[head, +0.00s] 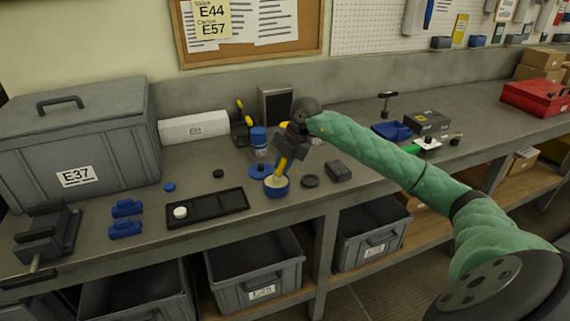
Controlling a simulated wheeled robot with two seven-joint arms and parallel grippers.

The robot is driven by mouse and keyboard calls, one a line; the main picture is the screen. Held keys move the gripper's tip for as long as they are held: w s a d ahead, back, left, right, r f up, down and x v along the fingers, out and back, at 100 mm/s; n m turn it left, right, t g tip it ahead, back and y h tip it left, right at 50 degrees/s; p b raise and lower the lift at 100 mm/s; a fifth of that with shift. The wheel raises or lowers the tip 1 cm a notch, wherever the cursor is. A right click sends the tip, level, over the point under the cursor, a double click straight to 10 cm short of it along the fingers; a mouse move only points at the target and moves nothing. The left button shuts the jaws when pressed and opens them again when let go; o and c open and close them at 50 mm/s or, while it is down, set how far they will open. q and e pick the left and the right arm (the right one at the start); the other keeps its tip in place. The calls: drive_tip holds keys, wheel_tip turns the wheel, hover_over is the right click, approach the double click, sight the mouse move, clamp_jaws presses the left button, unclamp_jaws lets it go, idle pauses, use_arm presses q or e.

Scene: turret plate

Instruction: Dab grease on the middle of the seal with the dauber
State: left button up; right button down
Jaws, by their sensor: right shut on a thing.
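My right gripper (285,157) comes in from the right and points down over the bench. It is shut on a yellow dauber (281,167), which stands slightly tilted. The dauber's lower end is at the pale grease in a small open blue pot (276,189); its tip is hidden there. A flat black round piece (310,181) lies just right of the pot. I cannot tell whether it is the seal. My left gripper is not in view.
A blue disc (261,171) lies behind the pot, with a blue-capped jar (259,142) beyond. A black tray (232,203) with a white round piece (180,212) lies left. A dark block (339,171) sits right. A large grey case (120,140) fills the far left.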

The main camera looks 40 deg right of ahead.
drive_tip(key=shift+r+p, duration=1.25)
drive_tip(key=shift+r, duration=2)
